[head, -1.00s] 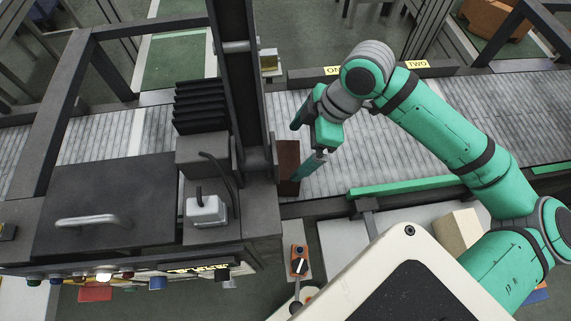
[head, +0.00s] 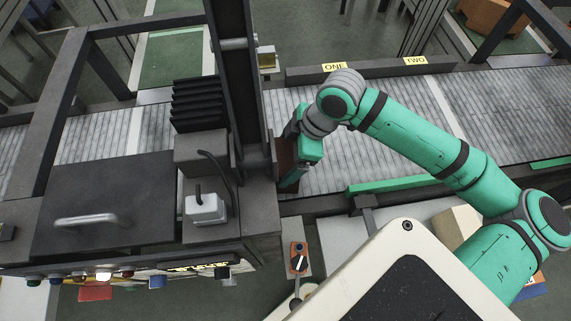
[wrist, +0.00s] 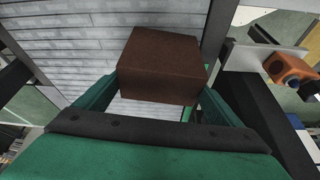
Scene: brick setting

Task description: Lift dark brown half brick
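The dark brown half brick (head: 286,152) lies on the roller conveyor, right beside the dark machine post. My gripper (head: 288,160) is at the brick, one finger on its near side; the far finger is mostly hidden in the head view. In the wrist view the brick (wrist: 162,65) sits between the green fingers of my gripper (wrist: 160,88), which are spread wide on its left and right sides. Their tips are partly hidden by the brick, and I cannot tell whether they touch it.
The dark machine (head: 110,200) and its post (head: 237,80) stand close on the left. A rail with yellow labels (head: 335,67) runs behind the conveyor, and a green rail (head: 400,184) in front. The conveyor (head: 490,110) is clear to the right. An orange switch box (head: 298,258) sits in front.

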